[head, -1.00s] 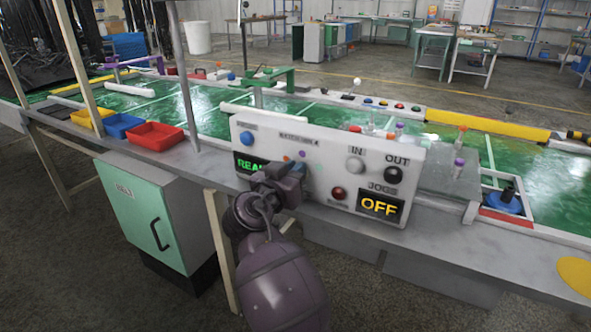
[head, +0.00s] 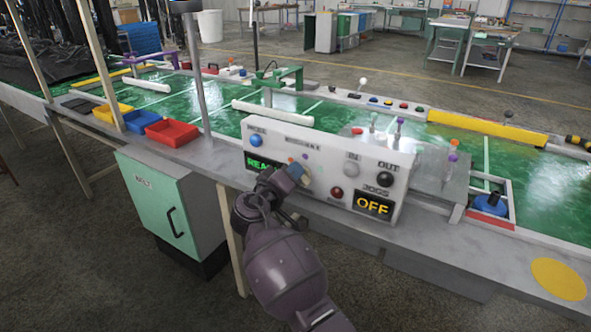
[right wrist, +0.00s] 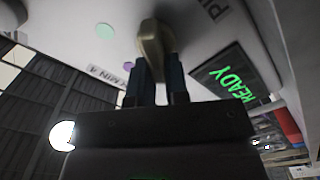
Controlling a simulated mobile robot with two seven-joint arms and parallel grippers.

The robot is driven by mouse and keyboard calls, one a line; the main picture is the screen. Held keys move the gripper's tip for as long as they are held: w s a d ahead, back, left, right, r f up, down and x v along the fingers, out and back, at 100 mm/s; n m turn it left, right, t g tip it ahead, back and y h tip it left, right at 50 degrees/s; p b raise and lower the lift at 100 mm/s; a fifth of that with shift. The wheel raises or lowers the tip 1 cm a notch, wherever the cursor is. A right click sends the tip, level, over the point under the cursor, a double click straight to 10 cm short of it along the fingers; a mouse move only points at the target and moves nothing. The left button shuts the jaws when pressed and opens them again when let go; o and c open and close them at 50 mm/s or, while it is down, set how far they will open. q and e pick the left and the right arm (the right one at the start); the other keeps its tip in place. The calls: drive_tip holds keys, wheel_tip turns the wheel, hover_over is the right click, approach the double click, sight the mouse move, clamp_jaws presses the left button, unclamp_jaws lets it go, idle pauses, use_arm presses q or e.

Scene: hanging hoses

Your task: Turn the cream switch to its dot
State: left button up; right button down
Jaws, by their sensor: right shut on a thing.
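The cream switch (head: 305,178) is on the front of the white control panel (head: 340,150), partly hidden by my right gripper (head: 296,172). In the right wrist view the switch (right wrist: 155,45) is a beige knob between the two blue fingertips of my right gripper (right wrist: 156,75), which is shut on it. Small coloured dots are on the panel face beside it: a purple dot (right wrist: 128,67) and a green dot (right wrist: 105,32). Which way the switch points is hard to tell. My left gripper is not in view.
Nearby on the panel are a blue button (head: 256,140), a red button (head: 337,192), a black knob (head: 385,179), a green READY display (right wrist: 232,80) and a yellow OFF display (head: 373,205). Red (head: 171,132) and blue (head: 139,120) trays stand to the left.

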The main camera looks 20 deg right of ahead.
drive_tip(key=shift+r+n, duration=0.1)
drive_tip(key=shift+n, duration=0.3)
use_arm(q)
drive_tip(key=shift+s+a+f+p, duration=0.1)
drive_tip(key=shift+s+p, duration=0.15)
drive_tip(key=shift+p, duration=0.05)
use_arm(e)
drive_tip(key=shift+f+n, duration=0.2)
drive_tip(key=shift+n, duration=0.2)
drive_tip(key=c, duration=1.1)
unclamp_jaws()
drive_tip(key=shift+a, duration=0.1)
